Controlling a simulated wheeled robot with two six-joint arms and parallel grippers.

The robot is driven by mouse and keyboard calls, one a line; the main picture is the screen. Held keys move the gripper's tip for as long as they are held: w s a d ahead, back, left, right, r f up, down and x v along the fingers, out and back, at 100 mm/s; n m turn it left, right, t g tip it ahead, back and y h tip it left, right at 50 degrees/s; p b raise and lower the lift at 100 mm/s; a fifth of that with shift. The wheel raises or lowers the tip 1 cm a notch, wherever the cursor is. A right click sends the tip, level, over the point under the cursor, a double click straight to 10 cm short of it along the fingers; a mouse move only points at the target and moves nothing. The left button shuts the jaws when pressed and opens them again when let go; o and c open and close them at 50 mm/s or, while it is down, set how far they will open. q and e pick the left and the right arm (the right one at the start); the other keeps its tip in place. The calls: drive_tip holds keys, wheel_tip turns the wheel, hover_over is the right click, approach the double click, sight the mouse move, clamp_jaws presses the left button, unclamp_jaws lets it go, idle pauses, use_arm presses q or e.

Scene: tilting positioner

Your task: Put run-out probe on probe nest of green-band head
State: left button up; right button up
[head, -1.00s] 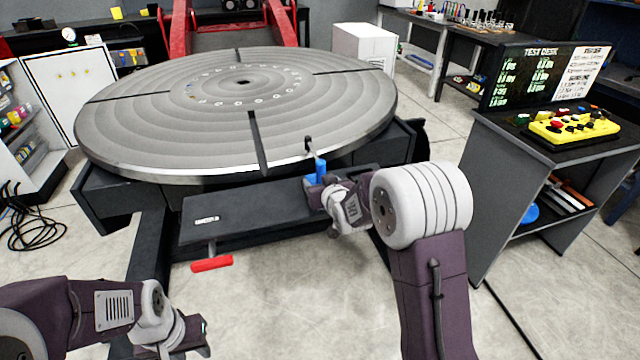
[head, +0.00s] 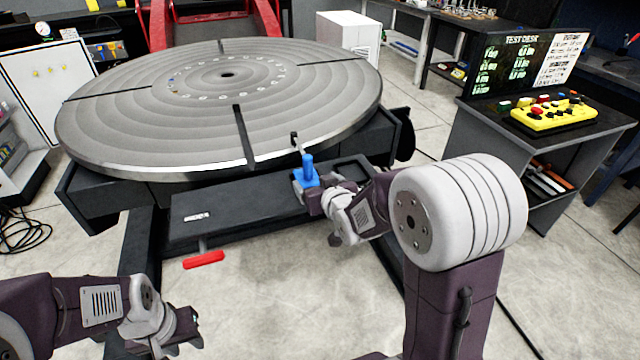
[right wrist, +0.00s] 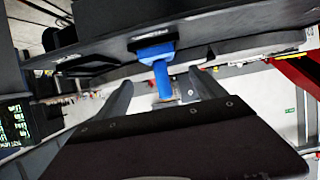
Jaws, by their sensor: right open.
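The blue run-out probe (head: 308,167) stands upright at the right part of the dark ledge in front of the round table, with a thin dark arm reaching up beside the table's rim. It also shows in the right wrist view (right wrist: 160,75), beyond and between the spread fingers. My right gripper (head: 305,192) is open, close to the probe's base; contact cannot be told. The fingers show in the right wrist view (right wrist: 160,95). My left gripper (head: 196,330) is low at the left, away from the probe, its jaws unclear. I cannot make out a green-band head or its nest.
The large grey slotted turntable (head: 150,130) fills the middle. Below it are the dark ledge (head: 235,210) and a red handle (head: 204,259). A test desk with a yellow button box (head: 552,115) stands at the right. The floor in front is clear.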

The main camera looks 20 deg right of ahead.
drive_tip(key=s+f+g, duration=0.6)
drive_tip(key=s, duration=0.6)
drive_tip(key=s+f+g, duration=0.6)
drive_tip(key=s+f, duration=0.1)
drive_tip(key=s, duration=0.5)
drive_tip(key=shift+f+m, duration=0.15)
drive_tip(key=shift+m, duration=0.15)
